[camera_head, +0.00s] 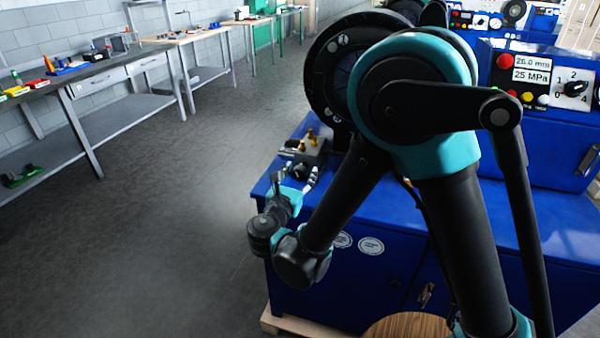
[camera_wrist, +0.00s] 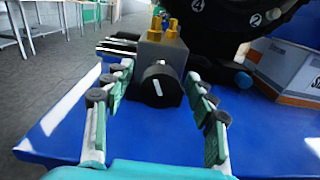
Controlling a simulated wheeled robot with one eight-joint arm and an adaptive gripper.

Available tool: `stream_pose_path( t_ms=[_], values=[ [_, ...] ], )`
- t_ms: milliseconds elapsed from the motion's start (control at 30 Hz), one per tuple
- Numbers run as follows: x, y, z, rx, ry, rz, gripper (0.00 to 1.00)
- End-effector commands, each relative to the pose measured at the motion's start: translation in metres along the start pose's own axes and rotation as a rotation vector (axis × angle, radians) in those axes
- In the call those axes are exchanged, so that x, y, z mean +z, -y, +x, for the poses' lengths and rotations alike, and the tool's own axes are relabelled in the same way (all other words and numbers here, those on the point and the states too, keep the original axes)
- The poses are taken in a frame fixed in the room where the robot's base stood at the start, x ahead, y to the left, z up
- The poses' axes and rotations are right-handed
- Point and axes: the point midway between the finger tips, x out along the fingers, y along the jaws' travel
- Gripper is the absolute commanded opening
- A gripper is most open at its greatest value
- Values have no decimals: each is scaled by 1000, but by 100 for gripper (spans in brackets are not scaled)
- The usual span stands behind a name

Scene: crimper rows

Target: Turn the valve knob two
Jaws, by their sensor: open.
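The valve knob (camera_wrist: 161,87) is round and black with a white mark standing nearly upright. It sits on the front of a grey metal block (camera_wrist: 158,53) with brass fittings (camera_wrist: 164,25) on top. In the head view the block (camera_head: 311,150) stands at the near left corner of the blue machine top. My gripper (camera_wrist: 158,78) is open, with one finger on each side of the knob. Gaps show between the fingers and the knob, and I see no contact. In the head view my gripper (camera_head: 306,178) is small and partly hides the knob.
A large black crimper head (camera_head: 335,70) rises right behind the block. A control panel (camera_head: 530,75) with displays and a numbered dial (camera_head: 575,88) stands at the right. A cardboard box (camera_wrist: 285,75) is right of my gripper. Workbenches (camera_head: 100,75) line the left wall; the floor between is clear.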

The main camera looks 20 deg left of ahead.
Motion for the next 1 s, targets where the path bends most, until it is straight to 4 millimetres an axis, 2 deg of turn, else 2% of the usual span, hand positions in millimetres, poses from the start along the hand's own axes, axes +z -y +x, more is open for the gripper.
stream_pose_path(
  t_ms=[300,700,1000],
  values=[
    [0,0,3,-1,0,0,56],
    [0,0,2,-1,0,0,7],
    [0,0,2,-1,0,37,6]
  ],
)
